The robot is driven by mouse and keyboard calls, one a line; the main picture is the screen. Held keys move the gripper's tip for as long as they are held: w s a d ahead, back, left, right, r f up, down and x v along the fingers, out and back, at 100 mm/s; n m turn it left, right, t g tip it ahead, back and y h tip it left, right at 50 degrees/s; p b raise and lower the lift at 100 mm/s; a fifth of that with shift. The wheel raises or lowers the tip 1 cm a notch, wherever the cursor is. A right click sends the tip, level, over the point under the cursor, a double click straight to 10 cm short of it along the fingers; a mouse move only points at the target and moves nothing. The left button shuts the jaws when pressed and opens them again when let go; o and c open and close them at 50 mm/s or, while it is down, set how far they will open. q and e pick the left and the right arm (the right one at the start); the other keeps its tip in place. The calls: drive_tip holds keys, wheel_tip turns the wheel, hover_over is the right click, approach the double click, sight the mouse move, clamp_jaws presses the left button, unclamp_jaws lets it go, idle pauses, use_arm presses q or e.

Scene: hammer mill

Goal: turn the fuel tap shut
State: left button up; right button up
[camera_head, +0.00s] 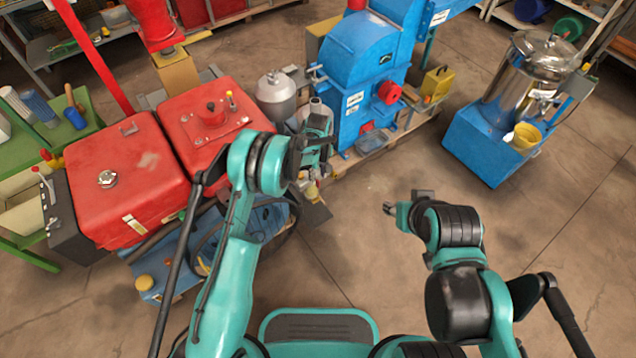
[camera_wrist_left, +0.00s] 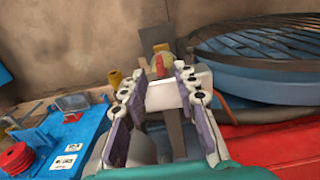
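In the left wrist view, a small red lever-like part (camera_wrist_left: 160,66) on a yellowish body shows just beyond my fingertips. It looks like the fuel tap, but its handle angle is hard to tell. My left gripper (camera_wrist_left: 161,76) has its two fingers apart, one on each side of the line to this part. A pale block (camera_wrist_left: 165,93) shows between the fingers; I cannot tell whether they touch it. In the head view my left gripper (camera_head: 312,182) reaches down beside the blue mill, and the tap is not distinguishable there. My right gripper (camera_head: 393,208) is over bare floor; its fingers are unclear.
The blue hammer mill (camera_head: 362,55) stands just beyond my left gripper, with a grey canister (camera_head: 276,95) beside it. Red engine housings (camera_head: 125,180) are at left. A steel vessel on a blue base (camera_head: 487,147) is at right. The floor between is clear.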

sight(317, 183)
use_arm(q)
wheel_tip(317, 183, down, 4)
drive_tip(key=shift+f+b, duration=0.2)
drive_tip(key=shift+b, duration=0.45)
clamp_jaws()
drive_tip(key=shift+a, duration=0.1)
drive_tip(key=shift+s+a+t+h, duration=0.2)
drive_tip(key=shift+t+h, duration=0.5)
drive_tip(key=shift+h, duration=0.3)
drive_tip(key=shift+s+a+f+t+h, duration=0.1)
drive_tip(key=shift+a+t+h, duration=0.05)
drive_tip(key=shift+t+h, duration=1.4)
drive_tip(key=shift+h, duration=0.35)
